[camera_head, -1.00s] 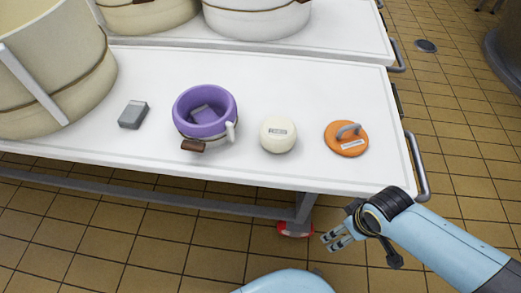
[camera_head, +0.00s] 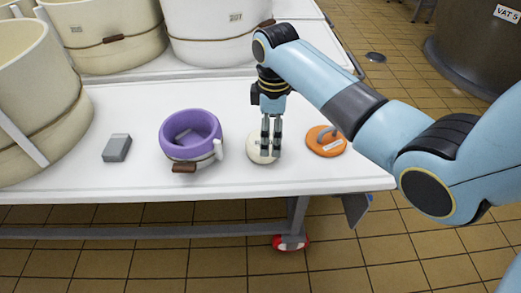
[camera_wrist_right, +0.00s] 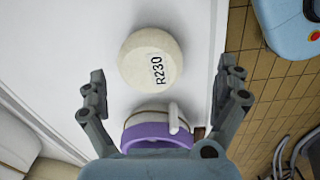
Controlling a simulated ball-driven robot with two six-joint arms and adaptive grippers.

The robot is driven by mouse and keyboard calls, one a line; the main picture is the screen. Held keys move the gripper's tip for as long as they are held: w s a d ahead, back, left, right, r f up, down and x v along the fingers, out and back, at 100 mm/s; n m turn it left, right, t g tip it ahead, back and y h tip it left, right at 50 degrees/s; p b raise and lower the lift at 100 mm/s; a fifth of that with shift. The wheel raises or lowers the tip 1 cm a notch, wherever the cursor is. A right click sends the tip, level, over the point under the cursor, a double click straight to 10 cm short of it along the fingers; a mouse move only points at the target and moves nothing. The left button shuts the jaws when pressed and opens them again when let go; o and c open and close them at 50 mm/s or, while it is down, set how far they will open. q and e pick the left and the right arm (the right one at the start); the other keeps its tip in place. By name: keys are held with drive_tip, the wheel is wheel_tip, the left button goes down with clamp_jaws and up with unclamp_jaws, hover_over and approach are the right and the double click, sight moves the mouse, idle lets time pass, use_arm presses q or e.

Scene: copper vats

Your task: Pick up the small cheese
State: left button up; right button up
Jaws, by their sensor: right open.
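The small cheese (camera_head: 256,158) is a pale round wheel on the white table, between the purple-rimmed mould and the orange disc. In the right wrist view the cheese (camera_wrist_right: 150,58) shows the dark marking R230 on top. My right gripper (camera_head: 270,153) points down over the cheese and partly hides it in the head view. In the right wrist view my right gripper (camera_wrist_right: 160,70) is open, with one finger on each side of the cheese and gaps between. Whether the fingertips are level with it I cannot tell. My left gripper is not in view.
Another grey block (camera_head: 117,148) lies further left. Large cream vessels (camera_head: 103,30) stand behind and left.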

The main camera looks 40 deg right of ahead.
sight(253, 141)
drive_tip(key=w+r+n, duration=0.1)
drive_tip(key=w+r, duration=0.1)
drive_tip(key=r, duration=0.1)
drive_tip(key=shift+w+a, duration=0.1)
drive_tip(key=shift+w, duration=0.25)
wheel_tip(253, 141, down, 5)
drive_tip(key=shift+w+r+b, duration=0.1)
drive_tip(key=shift+b, duration=0.9)
wheel_tip(253, 141, down, 6)
drive_tip(key=shift+a+r+b, duration=0.1)
drive_tip(key=shift+a+b, duration=0.05)
drive_tip(key=shift+b, duration=1.1)
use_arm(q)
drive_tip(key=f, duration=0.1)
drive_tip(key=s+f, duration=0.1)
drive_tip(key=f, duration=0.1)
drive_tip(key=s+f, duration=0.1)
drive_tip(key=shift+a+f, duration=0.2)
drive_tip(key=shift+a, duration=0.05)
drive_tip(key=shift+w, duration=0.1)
use_arm(e)
drive_tip(key=shift+r, duration=0.1)
drive_tip(key=c, duration=1.3)
